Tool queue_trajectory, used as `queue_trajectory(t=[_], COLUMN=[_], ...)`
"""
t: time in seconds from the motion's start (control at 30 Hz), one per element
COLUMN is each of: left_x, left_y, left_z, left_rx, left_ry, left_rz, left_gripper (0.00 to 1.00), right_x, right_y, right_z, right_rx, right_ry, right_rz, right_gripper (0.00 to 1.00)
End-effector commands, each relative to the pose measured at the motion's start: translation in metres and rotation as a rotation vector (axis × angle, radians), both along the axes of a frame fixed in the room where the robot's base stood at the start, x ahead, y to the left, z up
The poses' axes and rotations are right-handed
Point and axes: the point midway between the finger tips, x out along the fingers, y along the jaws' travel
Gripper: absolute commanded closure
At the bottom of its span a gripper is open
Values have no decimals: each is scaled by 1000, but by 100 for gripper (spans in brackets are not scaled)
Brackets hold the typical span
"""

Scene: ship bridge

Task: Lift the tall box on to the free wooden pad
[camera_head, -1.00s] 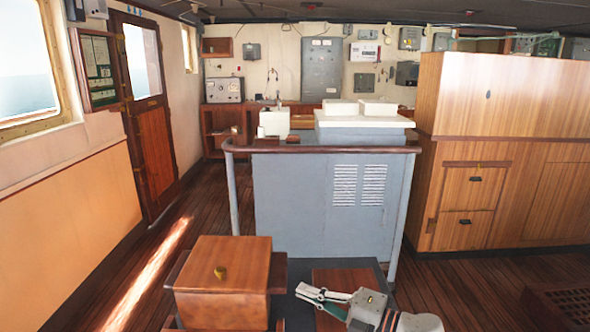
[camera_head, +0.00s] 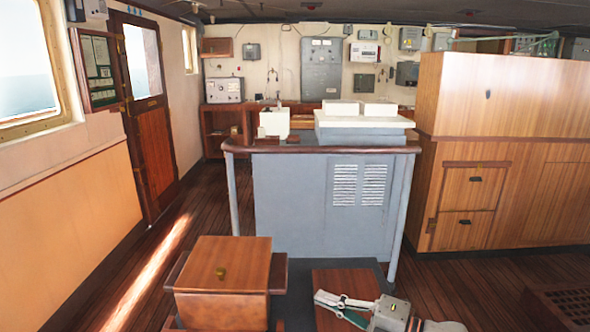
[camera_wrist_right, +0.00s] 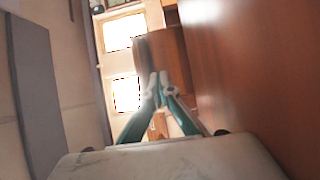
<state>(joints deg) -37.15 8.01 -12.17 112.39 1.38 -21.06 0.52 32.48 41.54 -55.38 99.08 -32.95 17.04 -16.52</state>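The tall box (camera_head: 245,261) is reddish-brown wood with a brass knob on top and a ledge on each side. It stands upright at the lower left in the head view; its foot is cut off. The free wooden pad (camera_head: 352,283) lies flat and bare to its right. My right gripper (camera_head: 322,298) is over the near part of this pad, right of the box and apart from it. Its fingertips also show in the wrist view (camera_wrist_right: 158,86), close together with nothing seen held. A brown block beyond them there looks like the box. My left gripper is out of view.
The box and pad share a dark grey top (camera_head: 299,300). Behind it stand a handrail (camera_head: 320,150) and a grey console (camera_head: 290,195). A wooden cabinet (camera_head: 500,195) stands at the right. The floor at the left is clear.

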Motion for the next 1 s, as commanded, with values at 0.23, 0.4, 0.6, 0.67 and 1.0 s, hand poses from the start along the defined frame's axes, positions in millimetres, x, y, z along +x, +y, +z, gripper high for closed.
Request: queue_trajectory(t=[0.23,0.4,0.6,0.67,1.0], left_x=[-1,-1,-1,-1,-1], left_y=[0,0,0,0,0], left_z=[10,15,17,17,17], left_rx=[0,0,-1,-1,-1], left_ry=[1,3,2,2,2], left_rz=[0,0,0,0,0], left_gripper=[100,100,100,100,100], right_x=[-25,-43,-65,-71,-79], right_y=[0,0,0,0,0], right_z=[0,-1,-1,-1,0], right_rx=[1,0,1,1,0], right_ry=[5,4,4,3,0], right_rz=[1,1,2,2,0], right_gripper=[100,100,100,100,100])
